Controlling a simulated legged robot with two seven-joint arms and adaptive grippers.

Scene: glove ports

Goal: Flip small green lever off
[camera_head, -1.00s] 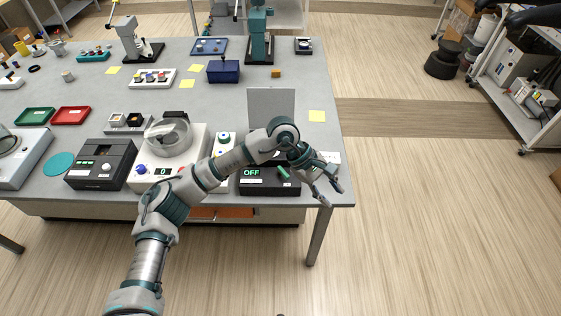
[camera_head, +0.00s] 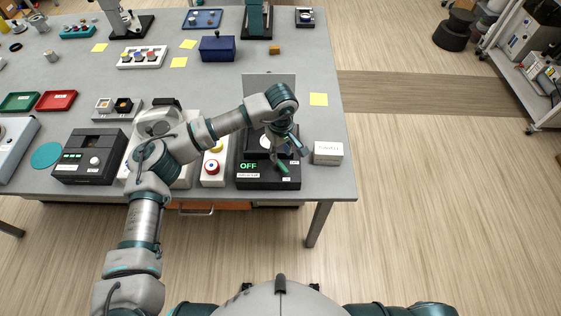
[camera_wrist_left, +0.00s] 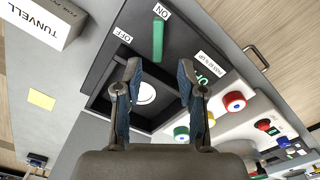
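The small green lever (camera_head: 282,168) sits on the black box (camera_head: 265,182), right of a display with green OFF letters. In the left wrist view the green lever (camera_wrist_left: 158,40) lies between an ON label and an OFF label, its outer end by the ON label. My left gripper (camera_head: 290,158) is over the box, close to the lever. In the left wrist view my left gripper (camera_wrist_left: 160,68) is open with nothing between its fingers, and the lever shows just beyond the gap between the fingertips. Contact cannot be told. My right gripper is not in view.
A white labelled box (camera_head: 328,154) stands right of the black box. A panel with a red button (camera_head: 212,167) and a yellow one is close on the left. A grey upright plate (camera_head: 268,86) stands behind. The table's front edge is near.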

